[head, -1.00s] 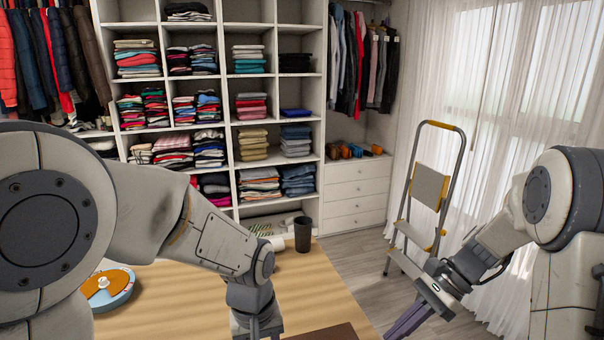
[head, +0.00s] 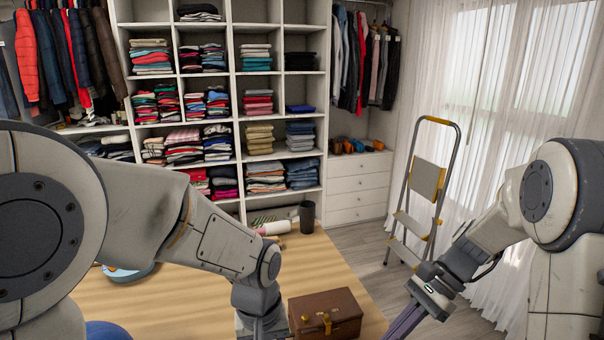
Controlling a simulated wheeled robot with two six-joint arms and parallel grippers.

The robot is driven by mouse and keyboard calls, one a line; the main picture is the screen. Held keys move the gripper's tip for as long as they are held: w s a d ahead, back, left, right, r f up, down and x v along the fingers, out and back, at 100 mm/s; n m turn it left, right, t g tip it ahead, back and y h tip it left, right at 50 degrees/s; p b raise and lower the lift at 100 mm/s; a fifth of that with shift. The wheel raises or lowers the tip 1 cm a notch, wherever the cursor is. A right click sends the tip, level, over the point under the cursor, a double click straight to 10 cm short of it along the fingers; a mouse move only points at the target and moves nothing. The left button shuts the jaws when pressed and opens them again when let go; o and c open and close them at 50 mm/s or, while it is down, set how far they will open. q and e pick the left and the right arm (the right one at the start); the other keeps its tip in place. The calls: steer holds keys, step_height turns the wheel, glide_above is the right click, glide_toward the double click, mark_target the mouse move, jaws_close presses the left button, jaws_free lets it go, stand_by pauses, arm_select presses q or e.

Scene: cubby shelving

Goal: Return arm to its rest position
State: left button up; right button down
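My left arm comes in from the left and bends down. Its gripper (head: 262,328) is at the bottom edge, mostly cut off, left of a brown case on the wooden surface; its fingertips are out of view. My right arm comes in from the right, reaching down and to the left. Its gripper (head: 408,322) has purple-grey fingers that run off the bottom edge, so their opening is unclear. Nothing held shows in either gripper.
The brown case (head: 325,316) stands on the wooden surface (head: 190,296). A dark cup (head: 307,217) and a white roll (head: 272,228) are at its far edge. Cubby shelving (head: 228,100) with folded clothes is behind. A stepladder (head: 427,190) stands on the right.

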arm_select(q)
steer(key=s+d+r+m, duration=0.1)
steer(key=s+r+m, duration=0.3)
steer(key=s+m, duration=0.5)
steer(key=s, duration=0.5)
steer(key=shift+s+d+m+h, duration=0.2)
steer(key=shift+m+h, duration=0.1)
steer(key=shift+m, duration=0.1)
arm_select(e)
steer(key=s+a+n+t+h, duration=0.1)
steer(key=s+a+n+h, duration=0.2)
steer(key=s+a+n, duration=0.2)
steer(key=s+a+r+n+t+h, duration=0.1)
steer(key=s+a+n+h, duration=0.2)
steer(key=s+n, duration=0.9)
steer(key=a+n, duration=0.3)
steer(key=shift+s+a+r+n+t+h, duration=0.25)
steer(key=shift+r+n+t+h, duration=0.05)
steer(key=shift+n+t+h, duration=0.1)
